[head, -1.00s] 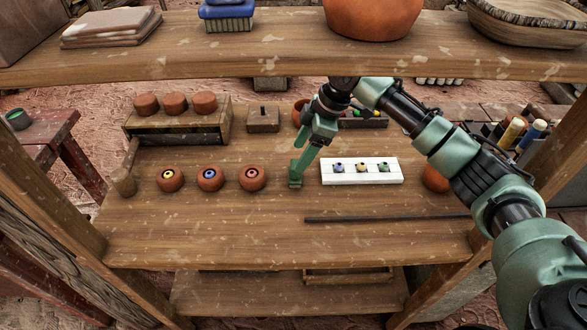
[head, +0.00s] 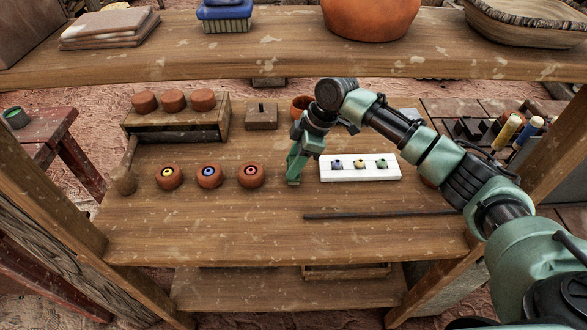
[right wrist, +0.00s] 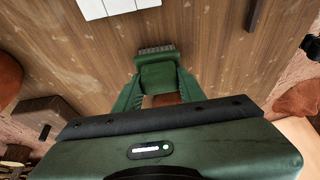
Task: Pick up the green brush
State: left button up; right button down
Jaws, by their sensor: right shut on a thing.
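The green brush (right wrist: 158,73) is between the two fingers of my right gripper in the right wrist view, with its grey bristles (right wrist: 156,49) pointing away from the gripper. My right gripper (head: 296,173) is shut on the brush, low over the wooden shelf (head: 230,225), just left of the white tile strip. In the head view the fingers hide most of the brush, and I cannot tell whether it still touches the shelf. My left gripper is not in view.
The white strip (head: 345,175) holds several small coloured pieces. Clay pots with coloured centres (head: 251,176) stand to the left. A thin dark rod (head: 385,215) lies in front. An upper shelf (head: 270,58) crosses above. The front of the shelf is mostly clear.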

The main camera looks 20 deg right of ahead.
notch_tip(320, 180, up, 10)
jog(key=shift+r+b, duration=0.1)
jog(key=shift+b, duration=0.25)
